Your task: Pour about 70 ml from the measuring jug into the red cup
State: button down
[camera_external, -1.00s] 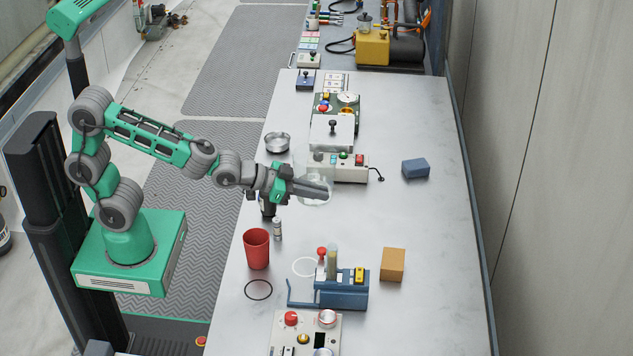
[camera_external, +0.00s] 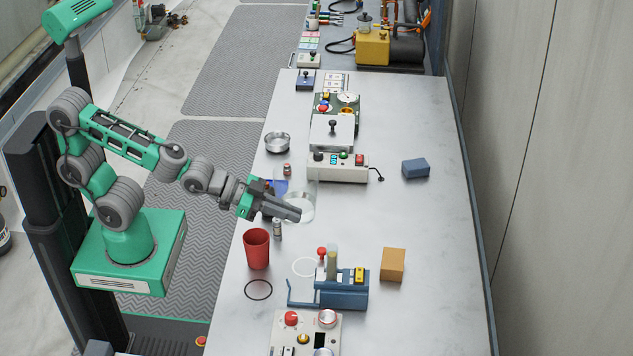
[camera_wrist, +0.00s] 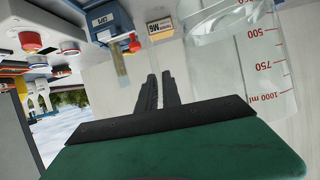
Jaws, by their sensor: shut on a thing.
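The measuring jug (camera_external: 302,206) is clear, with red marks. My gripper (camera_external: 289,212) is shut on it and holds it just up and right of the red cup. In the wrist view my gripper's dark fingers (camera_wrist: 158,92) are close together, and the jug (camera_wrist: 240,70) is beside them at the right, showing 500, 750 and 1000 ml. The gripped part of the jug is hard to make out. I cannot clearly tell the liquid level. The red cup (camera_external: 257,250) stands upright on the bench, apart from the jug; I cannot see inside it well.
A small vial (camera_external: 277,228) stands close by the cup. A black ring (camera_external: 258,290) and a white ring (camera_external: 305,267) are marked on the bench (camera_external: 420,290). The right side is mostly clear.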

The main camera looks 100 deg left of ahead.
jog(key=s+d+f+m+h+p, duration=0.1)
jog(key=s+d, duration=0.3)
jog(key=d, duration=0.4)
jog(key=s+d+f+m+h+p, duration=0.1)
jog(key=s+d+f+h, duration=0.15)
jog(key=d, duration=0.55)
jog(key=s+f+n+y+b, duration=0.2)
jog(key=s+y+b, duration=0.1)
jog(key=s, duration=0.3)
jog(key=s+f+n+y+b, duration=0.2)
jog(key=s+f+y, duration=0.1)
jog(key=s, duration=0.4)
jog(key=shift+d+f+n+b, duration=0.25)
jog(key=shift+d+n+b, duration=0.05)
jog(key=shift+n+b, duration=0.1)
jog(key=shift+r+y, duration=0.1)
jog(key=shift+y, duration=0.15)
